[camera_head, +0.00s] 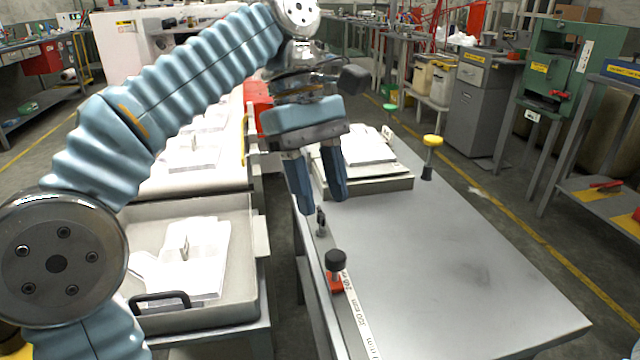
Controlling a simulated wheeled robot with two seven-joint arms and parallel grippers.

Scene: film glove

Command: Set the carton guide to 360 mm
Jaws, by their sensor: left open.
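The carton guide's black knob (335,261) stands on a red slider (335,284) at the left edge of the grey metal table. A white scale strip (357,318) with printed mm marks runs along that edge, past the slider. The numbers are too small to read with certainty. A small dark metal post (321,222) stands on the same edge, farther back. My left gripper (320,205) is open and empty, with blue fingers pointing down. In the picture its fingertips are above and slightly left of the knob, apart from it. My right gripper is not in view.
The grey table (450,260) is mostly bare. White stacked sheets (365,147) lie on a tray at its far end. A yellow-topped knob (432,142) stands at its right edge. A metal bin (250,290) with white items stands left, across a gap.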

